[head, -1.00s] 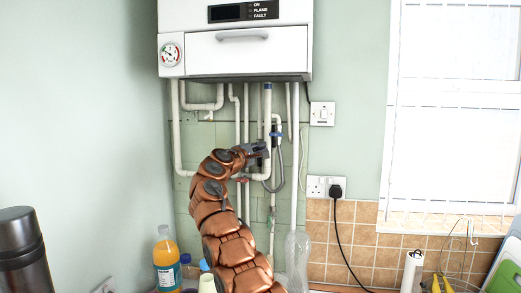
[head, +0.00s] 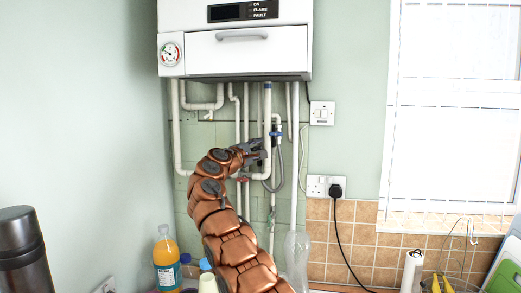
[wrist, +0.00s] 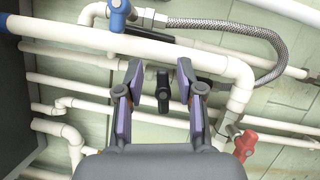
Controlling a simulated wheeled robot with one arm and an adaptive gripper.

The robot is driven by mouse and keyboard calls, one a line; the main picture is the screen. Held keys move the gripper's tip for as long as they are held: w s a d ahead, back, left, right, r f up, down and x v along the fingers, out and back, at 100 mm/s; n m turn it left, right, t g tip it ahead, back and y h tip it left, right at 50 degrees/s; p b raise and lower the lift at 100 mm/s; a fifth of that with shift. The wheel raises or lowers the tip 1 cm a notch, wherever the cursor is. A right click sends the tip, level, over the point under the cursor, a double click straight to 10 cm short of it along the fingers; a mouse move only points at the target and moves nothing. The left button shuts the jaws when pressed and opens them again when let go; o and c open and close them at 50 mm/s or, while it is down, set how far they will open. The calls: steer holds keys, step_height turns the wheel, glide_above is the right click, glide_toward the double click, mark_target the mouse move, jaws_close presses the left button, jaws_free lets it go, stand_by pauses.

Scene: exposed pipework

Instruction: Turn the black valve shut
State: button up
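The black valve (wrist: 162,92) shows in the wrist view as a small dark handle in front of a white pipe. My gripper (wrist: 158,85) is open, with one finger to the left of the handle and one to the right. Both fingers look apart from the handle, with a gap on each side. In the head view my gripper (head: 258,150) is at the pipes below the boiler. The black valve cannot be made out clearly there, behind or beside the fingers.
A blue valve (wrist: 118,14) and a braided hose (wrist: 235,32) lie beyond the thick white pipe (wrist: 130,42). A red valve handle (wrist: 245,145) is at lower right. The boiler (head: 235,45) hangs above. Bottles (head: 166,260) stand below, left of my arm.

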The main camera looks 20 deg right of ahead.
steer(key=shift+s+a+f, duration=0.15)
steer(key=shift+s+a, duration=0.25)
steer(key=shift+s, duration=0.05)
steer(key=v, duration=1)
steer(key=shift+w+d+f, duration=0.1)
steer(key=shift+f, duration=0.05)
stand_by(0.3)
